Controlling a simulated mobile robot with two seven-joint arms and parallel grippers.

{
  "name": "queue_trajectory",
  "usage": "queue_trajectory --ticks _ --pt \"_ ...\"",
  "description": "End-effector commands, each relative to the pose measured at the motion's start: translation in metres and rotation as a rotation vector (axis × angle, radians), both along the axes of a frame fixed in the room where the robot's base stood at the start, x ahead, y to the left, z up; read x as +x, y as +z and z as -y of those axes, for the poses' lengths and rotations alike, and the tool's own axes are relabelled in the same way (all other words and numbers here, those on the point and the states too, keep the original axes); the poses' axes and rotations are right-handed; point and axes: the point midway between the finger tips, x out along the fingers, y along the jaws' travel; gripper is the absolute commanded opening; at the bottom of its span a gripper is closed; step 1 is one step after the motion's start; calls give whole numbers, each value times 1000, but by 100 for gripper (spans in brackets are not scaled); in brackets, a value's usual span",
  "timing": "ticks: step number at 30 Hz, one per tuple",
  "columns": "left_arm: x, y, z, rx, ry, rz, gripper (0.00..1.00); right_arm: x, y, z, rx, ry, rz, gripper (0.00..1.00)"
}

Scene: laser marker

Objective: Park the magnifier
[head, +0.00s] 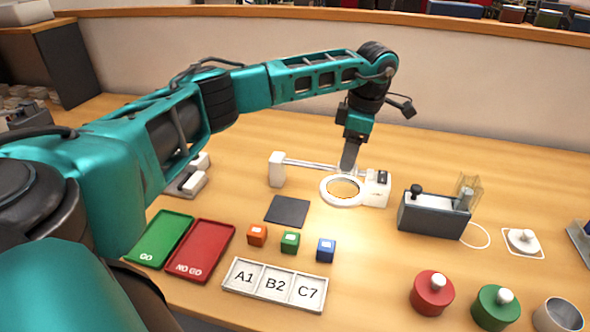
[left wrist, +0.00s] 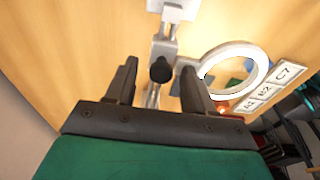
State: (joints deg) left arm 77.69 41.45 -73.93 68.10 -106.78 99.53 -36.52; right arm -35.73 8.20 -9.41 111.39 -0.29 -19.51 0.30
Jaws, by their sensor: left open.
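The magnifier's white ring (head: 342,203) lies over the table near its middle, joined by a thin rail (head: 312,163) to a white post (head: 276,169) on the left. A white block (head: 378,189) stands against the ring's right side. In the left wrist view the ring (left wrist: 265,62) is at the right, and a black knob (left wrist: 160,69) shows between my fingers. My left gripper (head: 349,162) is open and points down just behind the ring; it also shows in the left wrist view (left wrist: 158,86). Whether it touches the knob I cannot tell. My right gripper is not in view.
A dark square pad (head: 287,210), orange (head: 257,235), green (head: 290,242) and blue (head: 326,250) cubes and a labelled tray (head: 231,283) lie in front. GO (head: 172,225) and NO GO (head: 205,238) trays are left. A grey box device (head: 432,218) stands right.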

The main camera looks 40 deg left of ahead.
Motion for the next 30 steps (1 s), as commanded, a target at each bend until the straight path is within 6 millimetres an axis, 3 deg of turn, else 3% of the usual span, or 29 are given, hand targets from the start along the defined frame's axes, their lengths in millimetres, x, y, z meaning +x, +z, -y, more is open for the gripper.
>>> queue_trajectory --ticks 1,13,21,30 --pt "-5 -7 -2 11 3 -26 55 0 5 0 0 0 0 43" --pt "-5 38 -1 7 -1 -23 55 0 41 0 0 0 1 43" --pt "-4 58 0 6 -3 -20 55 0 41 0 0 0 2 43" --pt "-5 58 0 5 -3 -20 55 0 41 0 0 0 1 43"
